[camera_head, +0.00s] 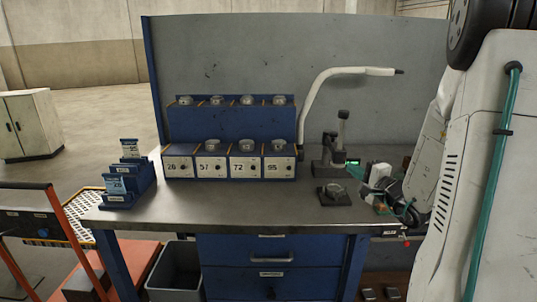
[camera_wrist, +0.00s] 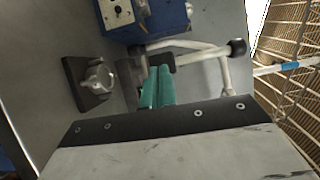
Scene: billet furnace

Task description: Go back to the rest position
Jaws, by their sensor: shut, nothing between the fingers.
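My gripper (camera_head: 353,163) is over the right part of the grey workbench (camera_head: 240,218). Its teal fingers also show in the wrist view (camera_wrist: 157,87), side by side, shut and empty. A small dark stand with a metal piece on it (camera_head: 334,194) is on the bench just below and left of my gripper; it shows at the left in the wrist view (camera_wrist: 90,85). A dark upright instrument (camera_head: 332,152) stands close behind my gripper, and in the head view I cannot tell the gap between them.
A blue two-tier rack (camera_head: 231,125) with several numbered boxes and metal knobs stands at the back. A white bent lamp arm (camera_head: 318,88) rises beside it. Blue card holders (camera_head: 128,180) are at the left. The bench's middle front is clear. A grey bin (camera_head: 175,268) stands below.

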